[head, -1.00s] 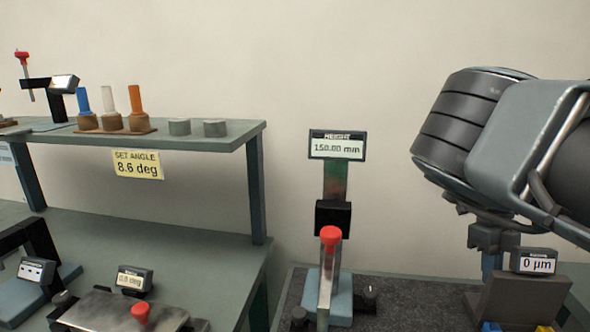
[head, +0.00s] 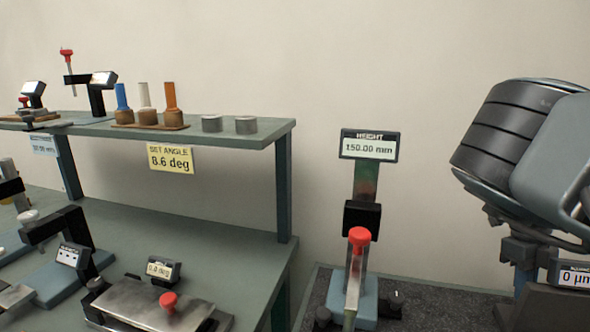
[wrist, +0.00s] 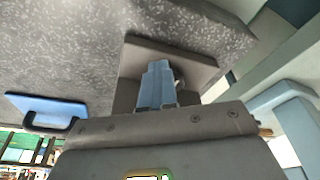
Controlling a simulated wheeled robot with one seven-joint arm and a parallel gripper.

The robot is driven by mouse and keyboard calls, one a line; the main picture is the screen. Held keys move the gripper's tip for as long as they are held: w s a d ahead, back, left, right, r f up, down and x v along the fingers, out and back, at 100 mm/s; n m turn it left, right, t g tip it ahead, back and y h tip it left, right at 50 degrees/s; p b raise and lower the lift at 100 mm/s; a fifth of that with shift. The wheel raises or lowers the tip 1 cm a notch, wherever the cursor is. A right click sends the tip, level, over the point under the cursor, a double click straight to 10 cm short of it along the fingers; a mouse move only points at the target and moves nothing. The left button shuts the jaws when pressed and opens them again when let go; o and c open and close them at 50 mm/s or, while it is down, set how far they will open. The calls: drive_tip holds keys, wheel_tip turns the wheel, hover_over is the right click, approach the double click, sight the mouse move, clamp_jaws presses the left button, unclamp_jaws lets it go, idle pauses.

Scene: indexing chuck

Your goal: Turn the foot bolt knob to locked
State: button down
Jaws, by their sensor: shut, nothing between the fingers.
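No part in view is clearly marked as the foot bolt knob, and I cannot tell whether any visible knob is it. A red knob (head: 169,300) stands on a metal plate fixture at the lower left in the head view.
The height gauge display (head: 369,146) reads 150.00 mm. A small display (head: 574,275) stands close to my gripper. A shelf (head: 260,139) holds colored-handled tools and metal cylinders. A note (head: 170,158) reads SET ANGLE 8.6 deg. The wrist view shows a speckled slab (wrist: 60,70) and a blue handled plate (wrist: 40,108).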

drive_tip(key=shift+d, duration=0.3)
drive_tip(key=shift+w+d+p, duration=0.15)
drive_tip(key=shift+d+p, duration=0.2)
drive_tip(key=shift+p, duration=0.15)
drive_tip(key=shift+d, duration=0.1)
drive_tip(key=shift+d+p, duration=0.6)
drive_tip(key=shift+p, duration=0.1)
drive_tip(key=shift+f, duration=0.1)
drive_tip(key=shift+w+b, duration=0.3)
drive_tip(key=shift+w+r+p, duration=0.1)
drive_tip(key=shift+r+p, duration=0.25)
drive_tip(key=shift+r, duration=0.05)
drive_tip(key=p+v, duration=0.2)
drive_tip(key=s+p+v, duration=0.1)
drive_tip(key=p+v, duration=0.1)
drive_tip(key=v, duration=0.1)
drive_tip(key=shift+r, duration=0.3)
